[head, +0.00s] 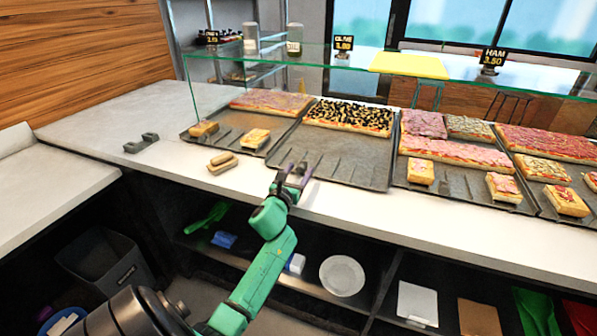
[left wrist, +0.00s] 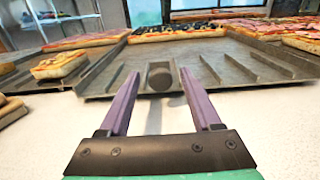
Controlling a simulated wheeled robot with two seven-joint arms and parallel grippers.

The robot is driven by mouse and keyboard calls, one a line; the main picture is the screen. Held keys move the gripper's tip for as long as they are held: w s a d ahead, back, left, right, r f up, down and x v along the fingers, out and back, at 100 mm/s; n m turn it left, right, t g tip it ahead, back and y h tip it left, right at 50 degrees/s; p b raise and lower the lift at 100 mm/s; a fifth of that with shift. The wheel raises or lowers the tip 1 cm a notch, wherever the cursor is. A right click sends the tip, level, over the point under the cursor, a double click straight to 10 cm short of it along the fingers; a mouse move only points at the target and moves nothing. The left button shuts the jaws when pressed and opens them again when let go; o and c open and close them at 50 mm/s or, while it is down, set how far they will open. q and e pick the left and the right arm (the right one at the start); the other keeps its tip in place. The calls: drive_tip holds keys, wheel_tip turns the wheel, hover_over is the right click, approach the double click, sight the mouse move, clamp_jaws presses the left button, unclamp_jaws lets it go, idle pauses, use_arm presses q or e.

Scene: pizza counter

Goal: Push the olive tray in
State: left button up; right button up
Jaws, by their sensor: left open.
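The olive tray (head: 338,163) is a grey metal tray on the white counter, with an olive-topped pizza slab (head: 349,117) at its far end and bare metal in front. The "OLIVE" price sign (head: 343,43) stands above it on the glass. My left gripper (head: 293,170) is at the tray's front edge, toward its left corner. My right gripper is not in view.
A tray with pizza pieces (head: 230,126) lies to the left, and a ham pizza tray (head: 447,183) to the right. Loose slices (head: 222,162) and a grey holder (head: 141,143) lie on the counter. A glass guard (head: 300,60) stands above the trays. Shelves below hold a plate (head: 342,275).

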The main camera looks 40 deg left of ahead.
use_arm(q)
clamp_jaws()
idle(1.3)
